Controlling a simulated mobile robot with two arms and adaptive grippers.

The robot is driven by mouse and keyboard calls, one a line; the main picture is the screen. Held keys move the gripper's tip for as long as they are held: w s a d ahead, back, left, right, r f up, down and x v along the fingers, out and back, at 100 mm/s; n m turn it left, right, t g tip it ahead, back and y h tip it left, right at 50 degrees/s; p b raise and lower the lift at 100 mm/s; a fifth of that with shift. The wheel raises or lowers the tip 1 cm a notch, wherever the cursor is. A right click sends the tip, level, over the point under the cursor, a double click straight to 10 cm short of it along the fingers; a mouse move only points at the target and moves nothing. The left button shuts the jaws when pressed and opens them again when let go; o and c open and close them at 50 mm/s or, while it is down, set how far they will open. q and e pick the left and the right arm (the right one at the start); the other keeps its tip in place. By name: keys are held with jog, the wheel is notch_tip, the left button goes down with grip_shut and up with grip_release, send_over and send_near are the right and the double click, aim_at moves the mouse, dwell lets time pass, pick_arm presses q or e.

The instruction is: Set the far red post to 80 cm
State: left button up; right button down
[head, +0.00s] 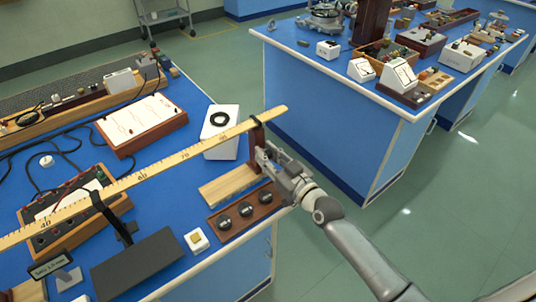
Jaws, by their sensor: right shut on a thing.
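The far red post (253,138) is a dark red-brown upright near the right end of a long wooden rule (165,162). A black loop at its top goes around the rule. The printed numbers I can make out include 40 and 70; the post is to the right of the 70. The exact reading at the post is too small to tell. My right gripper (263,156) is shut on the post from the right, below the rule. A nearer black holder (97,200) also bears the rule, left of the middle. My left gripper is not in view.
A white box (221,146) with a black ring is behind the rule. A dark plate (137,264) lies in front. A crowded second bench (330,85) stands across the aisle.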

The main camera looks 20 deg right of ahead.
jog(key=s+a+p, duration=0.3)
jog(key=a+p, duration=0.1)
jog(key=a, duration=0.5)
jog(key=shift+s+a, duration=0.2)
jog(key=shift+s, duration=0.05)
jog(key=shift+d, duration=0.1)
jog(key=c, duration=1.3)
grip_release()
jog(key=shift+s, duration=0.1)
jog(key=v, duration=1.1)
jog(key=shift+s+d, duration=0.15)
jog(key=shift+s, duration=0.25)
